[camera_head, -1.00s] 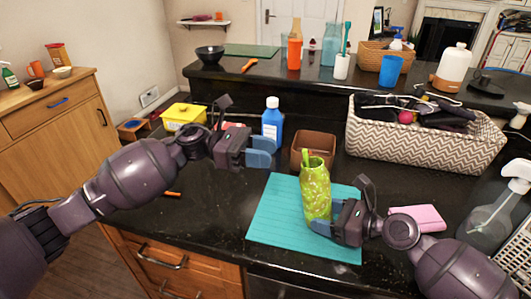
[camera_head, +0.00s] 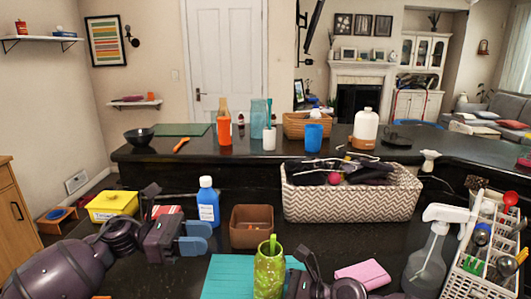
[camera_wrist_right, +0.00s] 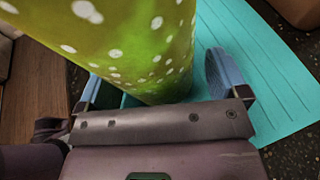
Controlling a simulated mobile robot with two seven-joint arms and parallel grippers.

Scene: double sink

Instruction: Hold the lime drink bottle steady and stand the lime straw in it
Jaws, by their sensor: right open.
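The lime drink bottle (camera_head: 268,276), green with pale spots, stands upright on the teal mat (camera_head: 225,275) at the bottom of the head view. The lime straw (camera_head: 272,244) sticks up out of its mouth; its lower part is hidden inside. My right gripper (camera_wrist_right: 160,85) is open around the bottle, one finger on each side, in the right wrist view; whether the fingers touch it cannot be told. My left gripper (camera_head: 197,239) is empty, left of the bottle and apart from it; its two blue fingertips look parted.
A brown square container (camera_head: 251,234) stands behind the bottle, with a blue bottle (camera_head: 208,204) to its left. A patterned basket (camera_head: 350,203) is behind right. A pink sponge (camera_head: 363,274), spray bottle (camera_head: 429,258) and utensil rack (camera_head: 472,268) stand to the right.

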